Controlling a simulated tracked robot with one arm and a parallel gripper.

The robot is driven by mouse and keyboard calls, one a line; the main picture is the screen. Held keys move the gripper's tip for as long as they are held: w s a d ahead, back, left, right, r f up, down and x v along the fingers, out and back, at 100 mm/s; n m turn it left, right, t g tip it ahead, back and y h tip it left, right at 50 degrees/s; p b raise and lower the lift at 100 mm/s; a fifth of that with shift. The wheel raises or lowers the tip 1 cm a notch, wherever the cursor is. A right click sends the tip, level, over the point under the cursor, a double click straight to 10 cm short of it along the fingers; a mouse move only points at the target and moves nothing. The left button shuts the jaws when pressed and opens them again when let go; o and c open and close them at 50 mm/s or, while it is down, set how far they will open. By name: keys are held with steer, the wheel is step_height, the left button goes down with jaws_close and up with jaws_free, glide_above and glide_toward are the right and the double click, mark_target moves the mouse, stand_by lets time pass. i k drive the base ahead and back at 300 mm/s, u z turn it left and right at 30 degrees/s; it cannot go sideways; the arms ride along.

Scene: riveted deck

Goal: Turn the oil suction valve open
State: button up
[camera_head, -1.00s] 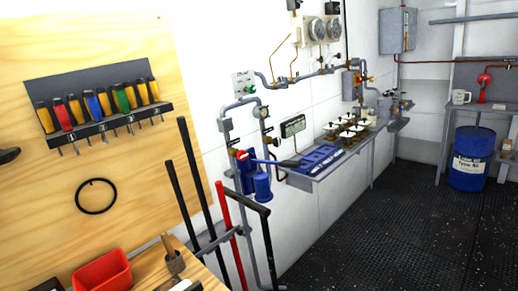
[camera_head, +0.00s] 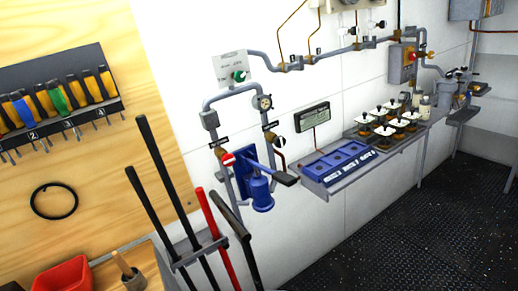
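A pipe assembly on the white wall carries several valves. A valve with a round red and white handle (camera_head: 227,159) sits on the left pipe, beside a blue pump body (camera_head: 259,192). A valve with a white and black handle (camera_head: 279,142) sits on the right pipe below a round gauge (camera_head: 263,102). Small black labels sit above both, too small to read, so I cannot tell which is the oil suction valve. A green knob (camera_head: 239,76) sits on a plate above. My gripper is not in view.
A shelf with blue trays (camera_head: 336,164) juts out right of the pump. Long bars stand in a rack (camera_head: 200,252) in front of the wall, below left of the valves. A wooden tool board (camera_head: 95,190) fills the left. Dark deck (camera_head: 400,235) is clear at lower right.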

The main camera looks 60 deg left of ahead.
mark_target(228, 160)
steer(key=z, duration=0.05)
steer(key=i, duration=1.25)
steer(key=u, duration=2.15)
